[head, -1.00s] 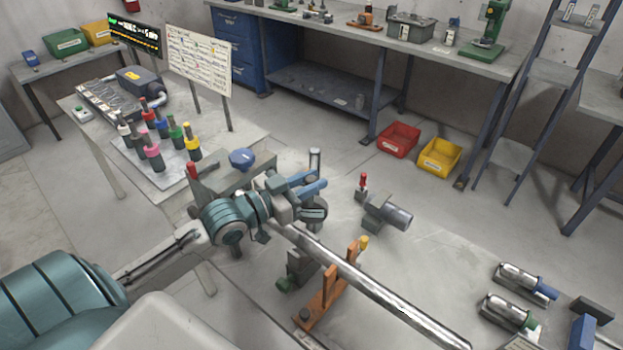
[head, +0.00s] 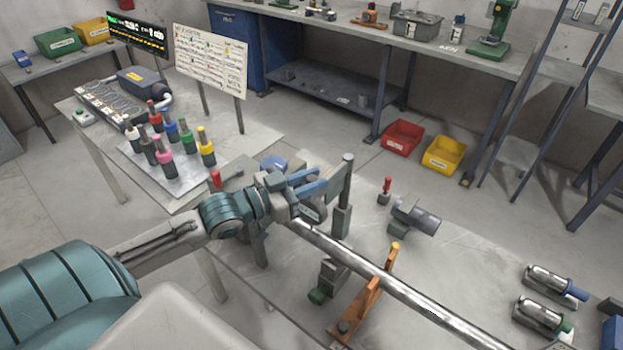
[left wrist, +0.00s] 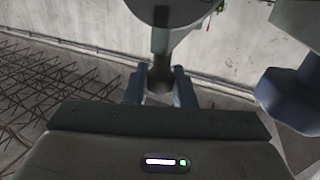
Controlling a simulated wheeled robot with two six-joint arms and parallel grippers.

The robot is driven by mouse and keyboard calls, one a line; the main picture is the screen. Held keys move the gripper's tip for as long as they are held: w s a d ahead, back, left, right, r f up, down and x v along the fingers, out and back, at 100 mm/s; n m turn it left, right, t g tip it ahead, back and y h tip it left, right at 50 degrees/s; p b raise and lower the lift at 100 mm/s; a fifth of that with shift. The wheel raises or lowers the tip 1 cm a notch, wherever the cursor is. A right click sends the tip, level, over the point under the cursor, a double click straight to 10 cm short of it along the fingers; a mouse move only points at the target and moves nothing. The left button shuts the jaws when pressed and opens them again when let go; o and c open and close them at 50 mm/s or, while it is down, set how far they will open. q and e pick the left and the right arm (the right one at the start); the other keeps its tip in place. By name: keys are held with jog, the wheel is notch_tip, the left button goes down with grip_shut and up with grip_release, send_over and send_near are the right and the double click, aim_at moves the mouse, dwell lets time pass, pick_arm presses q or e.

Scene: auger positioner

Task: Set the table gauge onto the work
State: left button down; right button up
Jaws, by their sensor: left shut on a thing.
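My left gripper (head: 322,182) is shut on a grey upright piece with a post (head: 346,182), which I take to be the table gauge. In the left wrist view a dark stem (left wrist: 160,66) stands between the two fingers, with a rounded grey part above it. The work appears to be the long shiny bar (head: 405,288), which runs from beside the gripper to the lower right. The gauge is at the bar's far side, near its left end; I cannot tell whether they touch. My right gripper is out of view.
An orange bracket (head: 368,298) stands by the bar. A grey motor-like cylinder (head: 416,220) and a red-topped piece (head: 385,190) sit beyond it. Two silver cylinders (head: 555,283) lie at right. Several coloured-collar holders stand on a plate (head: 182,193) at left. A blue knob (head: 273,163) is behind the gripper.

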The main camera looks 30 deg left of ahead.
pick_arm(q)
jog(key=shift+f, duration=0.1)
dwell(0.3)
jog(key=c, duration=1.3)
grip_release()
jog(key=shift+w, duration=0.1)
jog(key=shift+o, duration=0.2)
jog(key=shift+w+a, duration=0.1)
jog(key=shift+s+p, duration=0.25)
jog(key=shift+p, duration=0.15)
jog(key=p+v, duration=1)
jog(key=p, duration=0.1)
jog(key=shift+a, duration=0.35)
